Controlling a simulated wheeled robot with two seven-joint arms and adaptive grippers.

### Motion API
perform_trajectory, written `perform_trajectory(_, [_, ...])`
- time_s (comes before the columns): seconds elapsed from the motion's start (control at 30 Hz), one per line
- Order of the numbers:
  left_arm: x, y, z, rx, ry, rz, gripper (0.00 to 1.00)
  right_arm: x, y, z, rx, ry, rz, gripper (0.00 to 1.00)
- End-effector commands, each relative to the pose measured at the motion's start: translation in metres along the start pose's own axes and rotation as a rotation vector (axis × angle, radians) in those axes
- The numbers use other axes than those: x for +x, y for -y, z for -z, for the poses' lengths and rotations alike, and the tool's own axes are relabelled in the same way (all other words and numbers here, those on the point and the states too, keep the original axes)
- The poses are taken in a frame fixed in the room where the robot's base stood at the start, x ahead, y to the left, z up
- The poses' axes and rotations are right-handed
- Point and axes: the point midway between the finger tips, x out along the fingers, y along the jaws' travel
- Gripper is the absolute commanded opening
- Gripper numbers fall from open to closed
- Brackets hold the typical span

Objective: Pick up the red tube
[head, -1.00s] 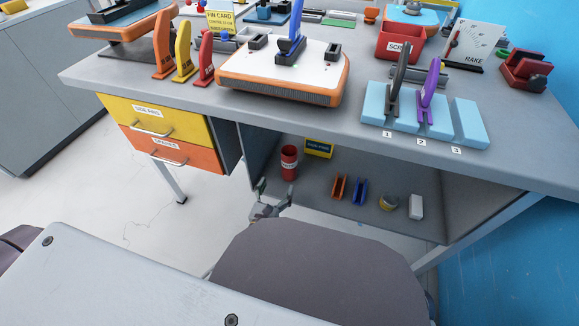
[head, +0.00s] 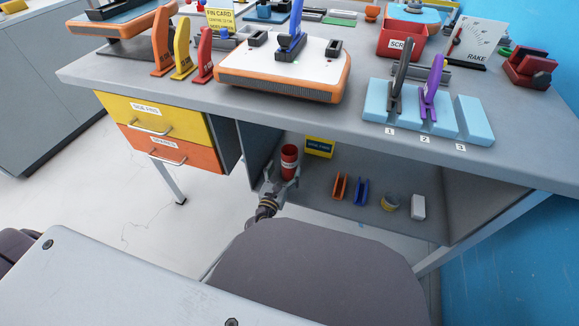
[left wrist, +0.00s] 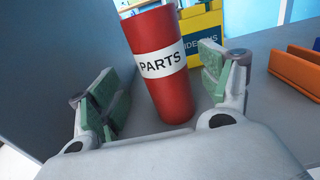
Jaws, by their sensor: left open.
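The red tube (head: 289,160), with a white band reading PARTS, stands upright on the shelf under the bench, near the shelf's left wall. It also shows in the left wrist view (left wrist: 170,98). My left gripper (head: 283,179) is open at the shelf's front edge, just in front of the tube. In the left wrist view my left gripper (left wrist: 158,98) has one green-padded finger on each side of the tube's lower part, with a gap visible on the left. Whether the right finger touches the tube is hard to tell. My right gripper is not in view.
A yellow and blue box (head: 319,147) stands just right of and behind the tube. Orange clips (head: 340,187), blue clips (head: 360,191), a tape roll (head: 390,203) and a white block (head: 418,206) sit farther right. The bench top (head: 360,95) overhangs the shelf.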

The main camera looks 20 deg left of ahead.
Motion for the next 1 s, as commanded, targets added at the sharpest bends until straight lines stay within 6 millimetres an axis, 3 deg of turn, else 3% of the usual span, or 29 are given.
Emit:
perform_trajectory(0.37, [0.004, 0.000, 0.000, -0.001, 0.001, -0.001, 0.78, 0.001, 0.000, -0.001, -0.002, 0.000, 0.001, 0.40])
perform_trajectory(1.0, [0.051, 0.003, 0.003, -0.001, 0.000, -0.001, 0.78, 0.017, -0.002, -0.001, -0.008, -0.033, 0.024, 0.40])
